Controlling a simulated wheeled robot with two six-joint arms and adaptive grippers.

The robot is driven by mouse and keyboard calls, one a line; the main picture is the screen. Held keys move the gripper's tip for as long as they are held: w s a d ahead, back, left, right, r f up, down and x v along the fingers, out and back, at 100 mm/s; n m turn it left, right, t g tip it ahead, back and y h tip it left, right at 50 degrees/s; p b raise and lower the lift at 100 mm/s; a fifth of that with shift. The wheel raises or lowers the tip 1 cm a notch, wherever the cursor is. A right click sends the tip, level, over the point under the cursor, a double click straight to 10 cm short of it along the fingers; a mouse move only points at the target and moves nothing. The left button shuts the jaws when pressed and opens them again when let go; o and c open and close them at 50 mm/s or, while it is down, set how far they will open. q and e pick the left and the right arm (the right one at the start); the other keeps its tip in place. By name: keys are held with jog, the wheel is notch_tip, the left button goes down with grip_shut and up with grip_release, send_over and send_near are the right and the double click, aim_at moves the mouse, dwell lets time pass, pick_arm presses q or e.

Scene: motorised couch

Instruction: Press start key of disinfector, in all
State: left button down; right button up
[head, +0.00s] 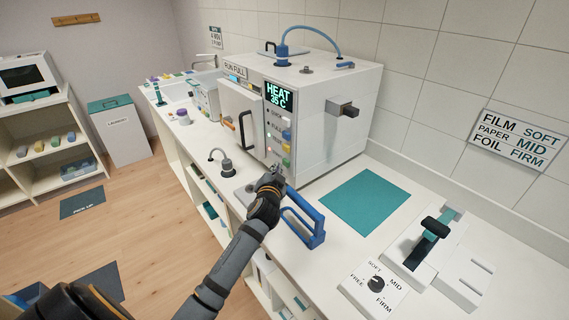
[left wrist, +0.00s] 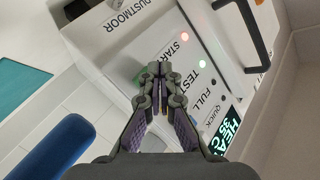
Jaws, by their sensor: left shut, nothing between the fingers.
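The disinfector (head: 322,112) is a white box on the counter with a lit display (head: 279,97) reading HEAT 35 C. A column of coloured keys runs down its front, with a green key (head: 286,162) lowest. In the left wrist view, the START label (left wrist: 180,46) is by the fingertips, and a green patch, probably the green key (left wrist: 139,76), shows partly behind a finger. My left gripper (head: 275,173) is shut and empty, its tips close to the lower front panel; they also show in the left wrist view (left wrist: 158,70). I cannot tell whether they touch a key. My right gripper is out of view.
A blue handle-shaped tool (head: 306,222) stands on the counter just right of my left gripper. A teal mat (head: 365,201), a dial box (head: 374,286) and a sealer-like device (head: 436,250) lie further right. The disinfector's door (head: 240,117) has a dark handle.

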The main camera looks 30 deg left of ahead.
pick_arm(q)
jog(key=shift+s+a+p, duration=0.15)
jog(key=shift+s+a, duration=0.15)
jog(key=shift+s, duration=0.45)
jog(key=shift+s+a+p, duration=0.1)
jog(key=shift+s+a, duration=0.25)
jog(key=shift+s, duration=0.45)
jog(key=shift+s+a+p, duration=0.15)
jog(key=shift+s+a, duration=0.15)
jog(key=shift+s, duration=0.45)
